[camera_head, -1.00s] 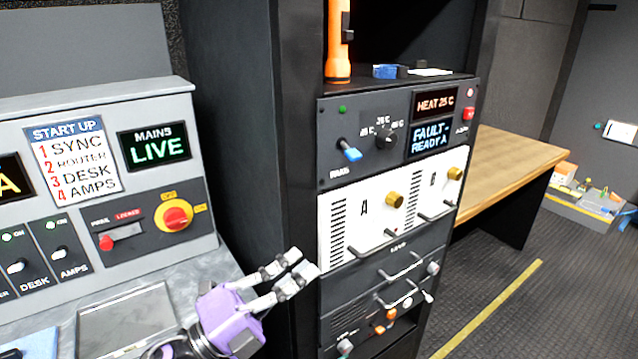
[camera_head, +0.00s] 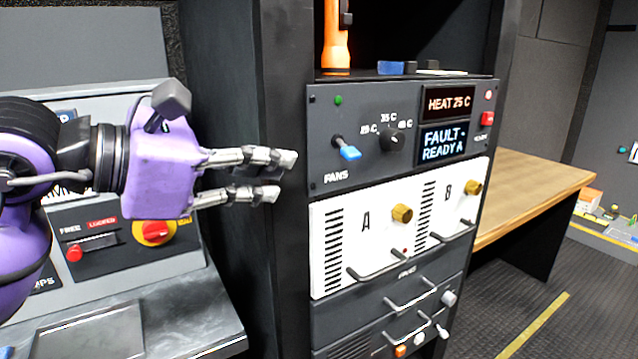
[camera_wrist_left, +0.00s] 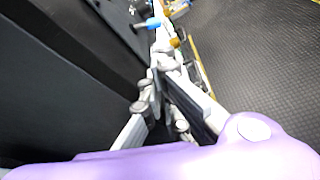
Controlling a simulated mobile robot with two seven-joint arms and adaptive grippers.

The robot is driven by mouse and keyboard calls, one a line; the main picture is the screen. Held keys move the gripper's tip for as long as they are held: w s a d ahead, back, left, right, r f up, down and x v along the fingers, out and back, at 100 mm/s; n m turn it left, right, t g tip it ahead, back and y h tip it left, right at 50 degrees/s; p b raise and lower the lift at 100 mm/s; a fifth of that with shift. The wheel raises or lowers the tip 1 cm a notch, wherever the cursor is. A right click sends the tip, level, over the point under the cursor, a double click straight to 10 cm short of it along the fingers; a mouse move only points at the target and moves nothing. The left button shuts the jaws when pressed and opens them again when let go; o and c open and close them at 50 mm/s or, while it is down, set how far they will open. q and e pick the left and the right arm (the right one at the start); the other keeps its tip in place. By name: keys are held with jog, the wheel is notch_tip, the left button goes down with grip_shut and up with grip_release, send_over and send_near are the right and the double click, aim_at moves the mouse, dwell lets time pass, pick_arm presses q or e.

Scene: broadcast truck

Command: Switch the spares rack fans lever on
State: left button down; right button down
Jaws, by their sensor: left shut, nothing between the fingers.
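The fans lever (camera_head: 346,149) has a blue tip and sits on the dark upper panel (camera_head: 322,112) of the spares rack, above the label FANS. Its tip points down and to the right, and a green lamp sits above it. The blue tip also shows in the left wrist view (camera_wrist_left: 148,23), beyond my fingers. My left gripper (camera_head: 282,176) is shut and empty, pointing right. Its fingertips are left of the lever, near the rack's front edge, apart from the lever in the picture. My right gripper is not in view.
A temperature knob (camera_head: 392,139) and displays reading HEAT 25 C and FAULT-READY A (camera_head: 443,138) are right of the lever. White units A and B (camera_head: 385,240) with brass knobs and protruding handles are below. An orange torch (camera_head: 336,40) stands on the shelf above.

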aim_at(325, 178)
pick_arm(q)
jog(key=p+x, duration=0.1)
jog(key=x, duration=0.9)
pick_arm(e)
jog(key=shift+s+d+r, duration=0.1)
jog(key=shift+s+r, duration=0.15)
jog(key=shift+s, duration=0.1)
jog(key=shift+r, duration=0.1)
